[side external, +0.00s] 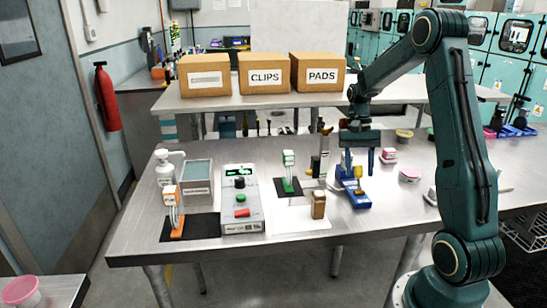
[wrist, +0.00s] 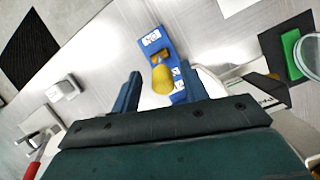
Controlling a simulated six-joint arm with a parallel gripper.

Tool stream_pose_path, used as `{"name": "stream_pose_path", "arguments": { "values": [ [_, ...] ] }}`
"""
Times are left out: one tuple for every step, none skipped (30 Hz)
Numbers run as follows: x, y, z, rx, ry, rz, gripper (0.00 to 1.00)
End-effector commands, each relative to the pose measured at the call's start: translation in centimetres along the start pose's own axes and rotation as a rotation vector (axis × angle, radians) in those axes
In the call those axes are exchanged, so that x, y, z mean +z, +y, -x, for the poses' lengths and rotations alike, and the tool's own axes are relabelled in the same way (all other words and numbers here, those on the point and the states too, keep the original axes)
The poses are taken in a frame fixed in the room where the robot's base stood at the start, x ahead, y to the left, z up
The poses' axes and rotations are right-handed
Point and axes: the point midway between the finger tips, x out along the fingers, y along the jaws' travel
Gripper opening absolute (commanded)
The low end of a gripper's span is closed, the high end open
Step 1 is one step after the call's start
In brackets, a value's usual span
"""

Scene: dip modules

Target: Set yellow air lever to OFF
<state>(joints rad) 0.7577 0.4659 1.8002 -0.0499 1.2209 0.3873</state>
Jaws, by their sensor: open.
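The yellow air lever (wrist: 162,79) stands up from a blue base (wrist: 149,45) with white labels, whose text is too small to read. In the side external view the blue base (side external: 355,199) lies on the steel table, with the yellow lever (side external: 360,173) partly hidden by a finger. My gripper (side external: 360,165) is open above the base, fingers pointing down. In the wrist view the lever appears between the two spread fingers of my gripper (wrist: 160,72), with visible gaps on both sides. I cannot tell whether the fingertips reach the lever's height.
A grey control box (side external: 241,200) is farther left. Pink-lidded items (side external: 410,175) sit to the right. The steel table (side external: 370,235) is clear in front.

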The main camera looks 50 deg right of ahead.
Motion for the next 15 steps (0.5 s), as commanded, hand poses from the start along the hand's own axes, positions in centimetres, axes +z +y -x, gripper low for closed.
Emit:
{"name": "stream_pose_path", "arguments": {
  "values": [
    [0.3, 0.1, 0.1, -0.007, 0.023, 0.000, 0.44],
    [0.4, 0.1, 0.1, -0.012, 0.038, 0.001, 0.44],
    [0.5, 0.2, 0.0, -0.018, 0.056, 0.001, 0.44],
    [0.7, 0.2, 0.1, -0.023, 0.071, 0.001, 0.44],
    [0.8, 0.2, 0.0, -0.027, 0.085, 0.002, 0.44],
    [0.9, 0.3, 0.0, -0.034, 0.104, 0.002, 0.44],
    [1.0, 0.3, 0.0, -0.038, 0.117, 0.003, 0.44],
    [1.1, 0.3, 0.0, -0.043, 0.131, 0.003, 0.44],
    [1.2, 0.4, 0.0, -0.048, 0.150, 0.003, 0.44],
    [1.3, 0.4, -0.1, -0.053, 0.164, 0.003, 0.44],
    [1.4, 0.4, -0.1, -0.057, 0.177, 0.003, 0.44],
    [1.6, 0.5, -0.1, -0.063, 0.196, 0.003, 0.44],
    [1.6, 0.5, -0.1, -0.068, 0.210, 0.003, 0.44],
    [1.8, 0.6, -0.2, -0.072, 0.222, 0.003, 0.44],
    [1.9, 0.6, -0.2, -0.078, 0.241, 0.003, 0.44]
  ]
}}
